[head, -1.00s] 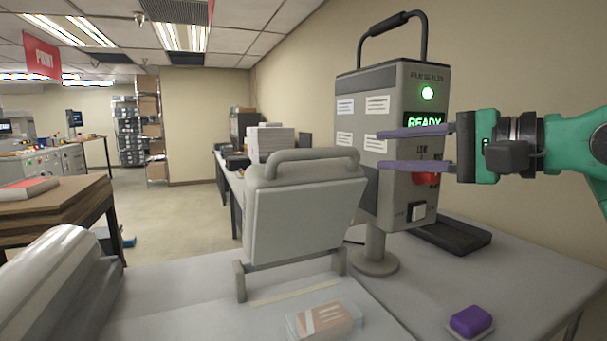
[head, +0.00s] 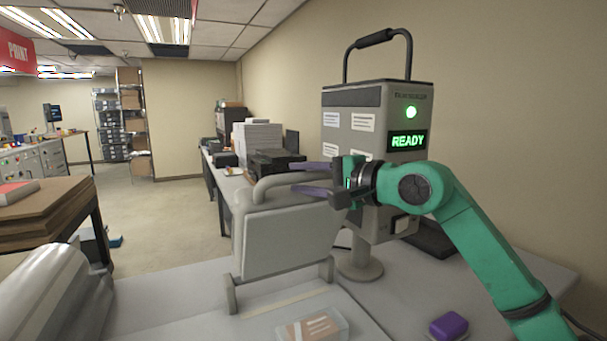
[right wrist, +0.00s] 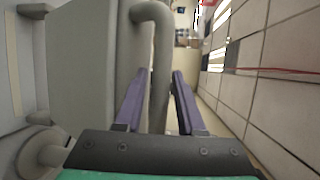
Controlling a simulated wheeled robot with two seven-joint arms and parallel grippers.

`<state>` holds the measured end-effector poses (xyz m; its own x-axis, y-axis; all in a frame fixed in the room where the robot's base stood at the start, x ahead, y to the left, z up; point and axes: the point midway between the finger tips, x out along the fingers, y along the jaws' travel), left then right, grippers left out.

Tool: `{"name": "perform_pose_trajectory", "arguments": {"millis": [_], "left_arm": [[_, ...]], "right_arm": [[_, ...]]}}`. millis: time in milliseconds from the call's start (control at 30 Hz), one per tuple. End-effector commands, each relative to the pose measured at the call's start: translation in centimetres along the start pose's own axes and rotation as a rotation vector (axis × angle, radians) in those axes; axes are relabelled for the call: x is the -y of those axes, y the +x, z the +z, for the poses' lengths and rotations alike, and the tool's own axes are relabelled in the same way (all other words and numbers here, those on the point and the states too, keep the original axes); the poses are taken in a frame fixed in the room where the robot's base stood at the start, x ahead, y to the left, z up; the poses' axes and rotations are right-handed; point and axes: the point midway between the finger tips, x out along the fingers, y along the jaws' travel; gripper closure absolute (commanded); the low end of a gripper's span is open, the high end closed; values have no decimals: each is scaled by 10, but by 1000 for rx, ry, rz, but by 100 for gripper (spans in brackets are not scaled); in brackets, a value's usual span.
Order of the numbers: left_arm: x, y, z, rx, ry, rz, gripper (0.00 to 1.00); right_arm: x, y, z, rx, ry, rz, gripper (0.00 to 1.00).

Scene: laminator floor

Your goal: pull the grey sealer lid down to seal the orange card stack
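The grey sealer lid (head: 286,240) stands raised and tilted back on its hinge posts, with a tubular handle (head: 300,181) along its top edge. The orange card stack (head: 312,327) lies in a clear sleeve on the sealer bed in front of it. My right gripper (head: 308,178) is at the lid's handle, fingers pointing left. In the right wrist view the purple fingers (right wrist: 158,100) are apart, with the handle bar (right wrist: 160,60) between them; a gap shows beside the right finger, and I cannot tell about contact on the left. My left gripper is not in view.
A grey control unit (head: 372,120) with a lit READY sign stands behind the right gripper. A purple block (head: 449,325) sits on the table at right. A rounded grey machine part (head: 55,290) is at the front left.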

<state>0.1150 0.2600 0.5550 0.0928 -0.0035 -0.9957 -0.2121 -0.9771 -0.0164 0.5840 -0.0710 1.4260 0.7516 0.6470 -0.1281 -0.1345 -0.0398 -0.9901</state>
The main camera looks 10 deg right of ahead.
Motion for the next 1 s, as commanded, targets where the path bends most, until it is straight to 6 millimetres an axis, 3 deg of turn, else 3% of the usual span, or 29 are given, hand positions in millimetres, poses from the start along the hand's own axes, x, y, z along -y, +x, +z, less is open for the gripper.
{"name": "perform_pose_trajectory", "arguments": {"millis": [33, 100, 1000], "left_arm": [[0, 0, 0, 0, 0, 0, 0], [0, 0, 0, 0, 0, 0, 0], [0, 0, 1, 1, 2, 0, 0]], "right_arm": [[0, 0, 0, 0, 0, 0, 73], [0, 0, 0, 0, 0, 0, 100], [0, 0, 0, 1, 1, 1, 100]]}}
